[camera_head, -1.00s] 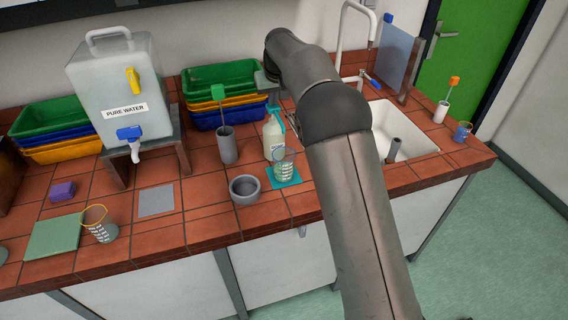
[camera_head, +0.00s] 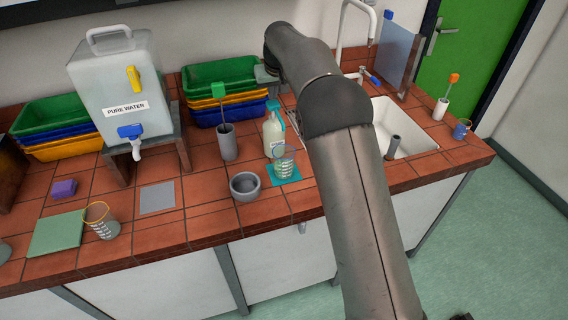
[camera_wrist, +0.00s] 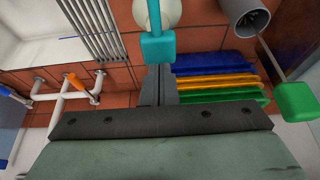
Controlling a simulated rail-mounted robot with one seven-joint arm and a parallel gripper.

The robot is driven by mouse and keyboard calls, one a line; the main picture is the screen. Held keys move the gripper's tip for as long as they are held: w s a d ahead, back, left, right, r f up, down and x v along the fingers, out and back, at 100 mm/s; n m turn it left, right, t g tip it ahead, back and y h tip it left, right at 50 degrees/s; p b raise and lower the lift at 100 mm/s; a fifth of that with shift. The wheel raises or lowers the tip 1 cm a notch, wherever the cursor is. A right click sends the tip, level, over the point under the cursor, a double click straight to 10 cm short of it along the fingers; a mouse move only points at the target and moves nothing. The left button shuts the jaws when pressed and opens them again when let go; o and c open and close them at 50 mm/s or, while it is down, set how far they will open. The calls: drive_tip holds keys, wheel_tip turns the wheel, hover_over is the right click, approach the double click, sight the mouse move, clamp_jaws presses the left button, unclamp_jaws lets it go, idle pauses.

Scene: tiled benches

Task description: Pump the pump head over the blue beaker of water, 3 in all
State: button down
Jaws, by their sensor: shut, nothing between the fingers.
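The white pump bottle (camera_head: 272,140) stands upright on the tiled bench, with a teal pump head (camera_head: 277,106) on top. The blue-rimmed beaker (camera_head: 285,166) stands on a teal mat (camera_head: 294,178) just in front of the bottle, under the spout side. In the wrist view the teal pump head (camera_wrist: 158,48) is directly beyond the tips of my gripper (camera_wrist: 158,76), which is shut and empty. Whether the tips touch the pump head, I cannot tell. In the head view my arm hides most of the gripper. The water level in the beaker is unclear.
A grey cup holding a green-handled brush (camera_head: 218,92) stands left of the bottle, with a grey bowl (camera_head: 245,186) in front. Stacked trays (camera_head: 222,74) are behind. The sink (camera_head: 408,128) and tap are right. An orange-rimmed beaker (camera_head: 101,222) stands far left.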

sight(273, 103)
drive_tip(key=shift+f+b, duration=1.05)
drive_tip(key=shift+f, duration=0.75)
drive_tip(key=shift+r, duration=0.1)
drive_tip(key=shift+r+p, duration=1.55)
drive_tip(key=shift+r, duration=0.2)
drive_tip(key=shift+f, duration=0.15)
